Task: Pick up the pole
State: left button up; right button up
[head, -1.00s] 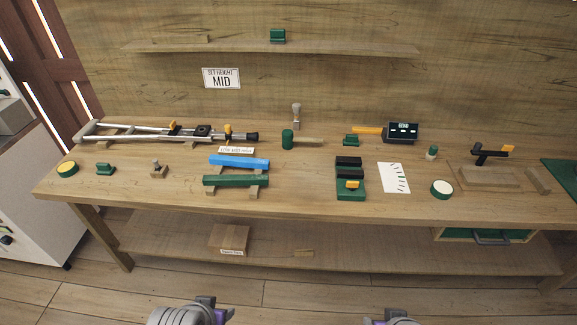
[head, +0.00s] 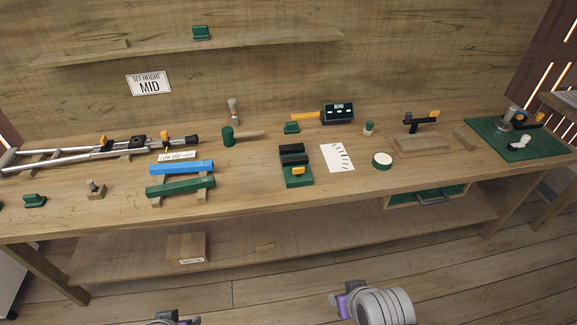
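A long grey metal pole assembly, shaped like a crutch (head: 62,161), lies on wooden supports at the left of the workbench. It has black fittings, orange levers and a dark end to the right; its left end is at the picture edge. My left gripper (head: 176,319) is at the bottom edge, mostly cut off. My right gripper (head: 342,300) is at the bottom, right of centre, in front of the bench. Both are well away from the pole, and their fingers are not clear enough to tell open from shut.
A lower shelf (head: 330,232) holds a wooden box (head: 187,247). The floor in front is clear.

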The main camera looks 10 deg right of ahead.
aim_at(206, 164)
jog(key=i+j+z, duration=0.35)
jog(key=j, duration=0.3)
jog(key=i+j+z, duration=0.2)
jog(key=j, duration=0.15)
jog(key=i+j+z, duration=0.15)
jog(key=j, duration=0.2)
jog(key=j+z, duration=0.2)
jog(key=j, duration=0.15)
jog(key=i+j+z, duration=0.15)
jog(key=j, duration=0.25)
